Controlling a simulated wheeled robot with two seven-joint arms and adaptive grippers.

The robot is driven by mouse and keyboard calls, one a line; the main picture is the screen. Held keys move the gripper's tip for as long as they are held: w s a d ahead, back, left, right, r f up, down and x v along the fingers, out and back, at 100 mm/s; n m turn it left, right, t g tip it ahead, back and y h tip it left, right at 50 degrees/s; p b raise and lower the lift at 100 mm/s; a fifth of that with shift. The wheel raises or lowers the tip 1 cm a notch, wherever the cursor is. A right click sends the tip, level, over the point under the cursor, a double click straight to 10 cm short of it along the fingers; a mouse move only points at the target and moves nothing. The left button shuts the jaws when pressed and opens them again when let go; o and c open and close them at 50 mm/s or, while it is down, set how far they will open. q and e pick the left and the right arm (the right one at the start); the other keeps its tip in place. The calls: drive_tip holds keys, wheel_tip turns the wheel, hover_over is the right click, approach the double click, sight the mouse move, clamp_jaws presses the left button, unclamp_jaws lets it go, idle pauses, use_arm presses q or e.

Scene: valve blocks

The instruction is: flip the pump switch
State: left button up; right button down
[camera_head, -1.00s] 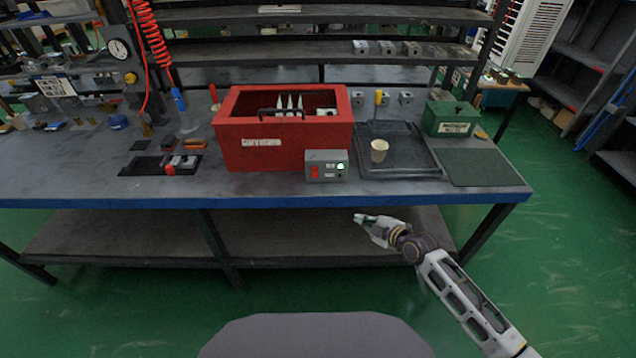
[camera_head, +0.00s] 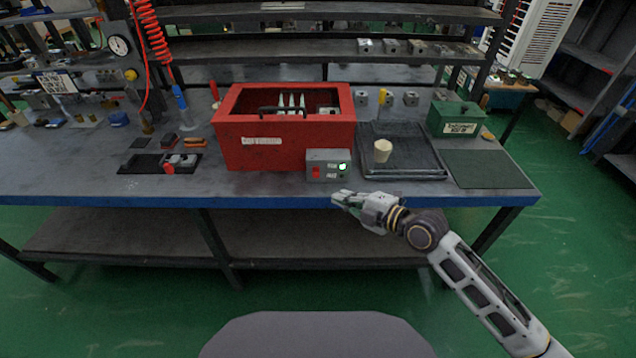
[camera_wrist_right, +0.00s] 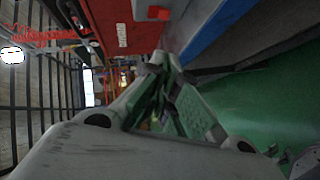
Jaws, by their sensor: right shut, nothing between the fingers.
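The grey control box (camera_head: 328,165) stands at the table's front edge, before the red bin. A red switch (camera_head: 316,172) is on its front at the left, and a lit lamp (camera_head: 342,167) is at its upper right. The switch's exact tilt is too small to tell. My right gripper (camera_head: 338,197) is shut and empty, just in front of the table edge, below and slightly right of the switch and apart from the box. My left gripper is not in view.
The red bin (camera_head: 240,151) with a black handle stands behind the box. A black tray (camera_head: 412,160) with a pale cup (camera_head: 383,150) is to the right. The blue table edge (camera_head: 260,201) lies close to my right gripper. A green case (camera_head: 455,119) stands farther right.

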sight(316, 172)
drive_tip(key=shift+w+a+f, duration=0.1)
drive_tip(key=shift+w+a, duration=0.05)
drive_tip(key=shift+w, duration=0.05)
drive_tip(key=shift+w+d+f+x, duration=0.1)
drive_tip(key=shift+w+d+x, duration=0.2)
drive_tip(key=shift+x, duration=1.75)
drive_tip(key=shift+w+d+f+x, duration=0.1)
drive_tip(key=shift+w+d+x, duration=0.25)
drive_tip(key=shift+x, duration=1.7)
drive_tip(key=shift+w+d+f+x, duration=0.1)
drive_tip(key=shift+w+d+x, duration=0.2)
drive_tip(key=shift+x, duration=1.75)
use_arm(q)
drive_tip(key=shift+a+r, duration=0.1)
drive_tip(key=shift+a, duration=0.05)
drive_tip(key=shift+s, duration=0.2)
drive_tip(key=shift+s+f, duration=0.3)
